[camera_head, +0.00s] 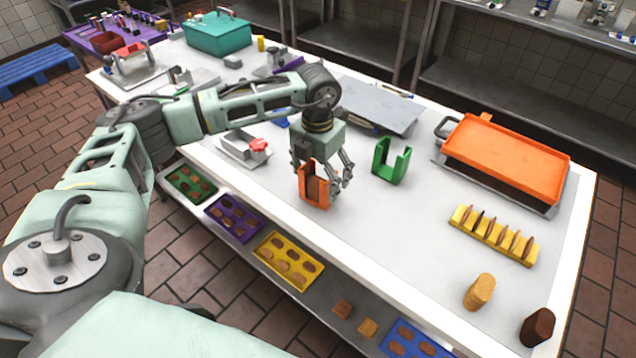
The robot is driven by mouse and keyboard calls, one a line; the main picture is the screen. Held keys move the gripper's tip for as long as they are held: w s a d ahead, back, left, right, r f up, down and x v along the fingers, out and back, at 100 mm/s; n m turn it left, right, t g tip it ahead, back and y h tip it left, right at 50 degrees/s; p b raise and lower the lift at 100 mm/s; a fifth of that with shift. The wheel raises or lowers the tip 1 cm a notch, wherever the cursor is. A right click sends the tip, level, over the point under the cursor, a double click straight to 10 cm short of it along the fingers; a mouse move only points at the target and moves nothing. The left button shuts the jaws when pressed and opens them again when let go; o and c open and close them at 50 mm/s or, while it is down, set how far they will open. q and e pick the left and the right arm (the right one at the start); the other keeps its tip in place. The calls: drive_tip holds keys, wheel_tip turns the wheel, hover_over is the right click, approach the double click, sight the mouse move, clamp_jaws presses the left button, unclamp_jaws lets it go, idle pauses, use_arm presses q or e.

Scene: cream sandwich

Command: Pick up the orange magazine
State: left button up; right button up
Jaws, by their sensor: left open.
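The orange magazine (308,196) stands upright on the white table near its front edge. It is an open-fronted holder with something brown inside. My left gripper (324,189) points down right at the magazine, with its fingers open. Finger parts show to the right of the magazine and at its top; the far finger is partly hidden. I cannot tell whether the fingers touch it. My right gripper is not in view.
A green magazine (390,163) stands close by on the right. Behind it lies a grey plate (372,104). An orange tray (508,157), a yellow rack (494,236) and biscuit stacks (479,292) are further right. A metal holder with a red knob (247,150) is left. Colored trays lie on the lower shelf.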

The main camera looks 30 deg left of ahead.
use_arm(q)
drive_tip(key=shift+f, duration=0.1)
drive_tip(key=shift+c, duration=0.2)
drive_tip(key=c, duration=1.3)
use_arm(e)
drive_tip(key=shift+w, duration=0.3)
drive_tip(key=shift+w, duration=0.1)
